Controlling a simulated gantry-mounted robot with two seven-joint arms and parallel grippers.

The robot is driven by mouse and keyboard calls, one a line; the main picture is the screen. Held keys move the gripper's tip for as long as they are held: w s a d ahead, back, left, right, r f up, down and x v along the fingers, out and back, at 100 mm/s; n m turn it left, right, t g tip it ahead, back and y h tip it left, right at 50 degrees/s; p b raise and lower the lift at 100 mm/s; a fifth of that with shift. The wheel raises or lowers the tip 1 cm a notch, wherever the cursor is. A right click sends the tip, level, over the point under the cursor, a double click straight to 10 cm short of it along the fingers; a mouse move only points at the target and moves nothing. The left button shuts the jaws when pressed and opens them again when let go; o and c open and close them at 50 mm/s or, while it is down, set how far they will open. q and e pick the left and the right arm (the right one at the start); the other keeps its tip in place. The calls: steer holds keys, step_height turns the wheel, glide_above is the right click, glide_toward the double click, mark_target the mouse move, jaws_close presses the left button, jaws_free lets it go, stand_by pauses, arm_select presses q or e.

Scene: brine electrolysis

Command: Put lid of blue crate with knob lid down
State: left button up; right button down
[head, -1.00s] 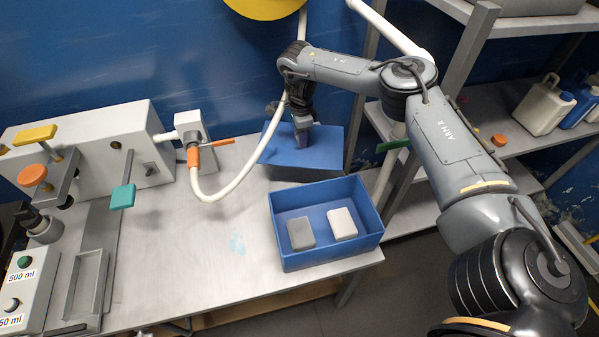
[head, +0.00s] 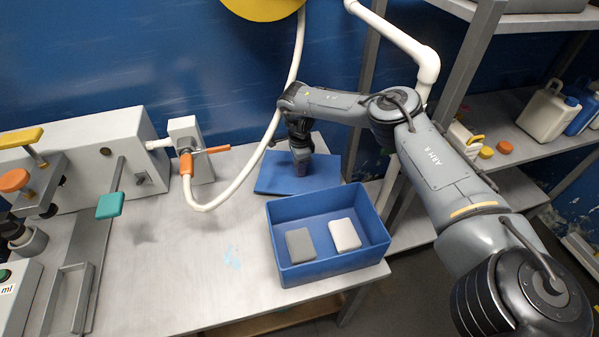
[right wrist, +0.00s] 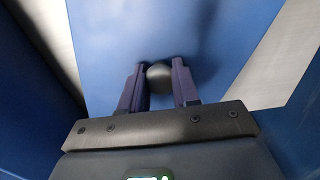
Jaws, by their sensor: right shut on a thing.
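The blue lid (head: 275,181) is a flat blue panel behind the crate, at the back right of the table. It looks level, low over or on the tabletop; I cannot tell whether it touches. My right gripper (head: 301,166) comes down on it from above. In the right wrist view the fingers (right wrist: 159,82) are shut on the lid's round grey knob (right wrist: 158,71), with the blue lid (right wrist: 190,30) spread out beyond. The blue crate (head: 327,265) stands open in front of the lid, with a grey block (head: 300,244) and a white block (head: 345,234) inside. My left gripper is out of view.
A white hose (head: 236,182) curves over the table left of the lid, from a valve with an orange handle (head: 206,150). A grey bench (head: 120,250) carries apparatus at left. Shelves with jugs (head: 546,112) stand at right. The table's middle is clear.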

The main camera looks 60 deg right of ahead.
step_height(320, 180, down, 2)
steer(key=shift+a+f, duration=0.1)
steer(key=c, duration=0.8)
jaws_free()
